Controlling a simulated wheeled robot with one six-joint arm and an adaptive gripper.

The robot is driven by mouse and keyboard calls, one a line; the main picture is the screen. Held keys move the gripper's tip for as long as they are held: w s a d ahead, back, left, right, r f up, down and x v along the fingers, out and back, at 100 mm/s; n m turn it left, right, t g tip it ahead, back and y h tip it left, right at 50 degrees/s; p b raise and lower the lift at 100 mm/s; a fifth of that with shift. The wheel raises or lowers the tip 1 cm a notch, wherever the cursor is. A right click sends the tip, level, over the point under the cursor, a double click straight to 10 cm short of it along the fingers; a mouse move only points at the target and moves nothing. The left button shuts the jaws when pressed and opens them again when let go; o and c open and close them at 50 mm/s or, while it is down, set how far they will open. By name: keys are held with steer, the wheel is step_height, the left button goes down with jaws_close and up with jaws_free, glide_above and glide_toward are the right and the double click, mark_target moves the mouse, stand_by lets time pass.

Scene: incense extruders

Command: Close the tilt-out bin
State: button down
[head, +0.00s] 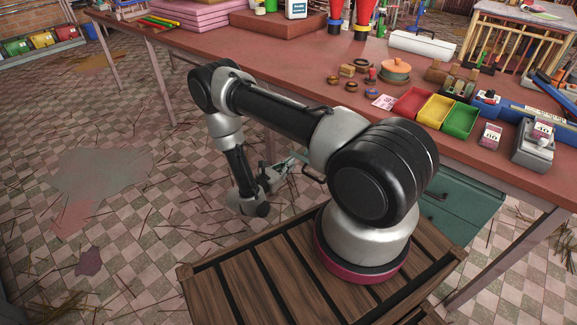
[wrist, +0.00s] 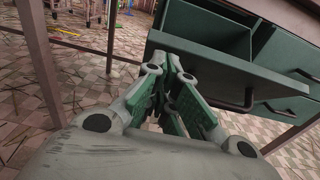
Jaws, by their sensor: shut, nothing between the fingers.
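The tilt-out bin (wrist: 222,72) is the green front with a dark bar handle in the wrist view. It stands out from the green cabinet (wrist: 290,55) under the table, with a dark opening showing behind its top edge. My gripper (wrist: 174,62) is shut and empty, with its fingertips at the left part of the bin front. I cannot tell whether they touch it. In the head view my gripper (head: 284,166) is low beside the table, and my arm hides most of the bin. Part of the green cabinet (head: 458,208) shows right of my arm.
The red-brown worktable (head: 290,75) stands above the cabinet, with colored trays (head: 436,110) and small goods on top. A table leg (wrist: 42,55) stands left of my gripper in the wrist view. The checkered floor (head: 100,190) at left is open, with scattered straw.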

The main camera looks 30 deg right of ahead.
steer(key=shift+d+r, duration=0.1)
steer(key=d+r+y, duration=0.1)
steer(key=d+r, duration=0.1)
steer(key=w+d+r+g+y, duration=0.1)
steer(key=d+r, duration=0.1)
steer(key=w+d+r+y, duration=0.1)
steer(key=d+r, duration=0.1)
steer(key=shift+w+y, duration=0.1)
steer(key=shift+y, duration=0.2)
steer(key=w+d+r+g+y, duration=0.1)
steer(key=w+d+r+y, duration=0.2)
steer(key=d, duration=0.6)
steer(key=shift+w+d+r+g, duration=0.25)
steer(key=shift+r+g, duration=0.05)
steer(key=shift+r, duration=0.05)
steer(key=shift+w+d+r, duration=0.1)
stand_by(0.4)
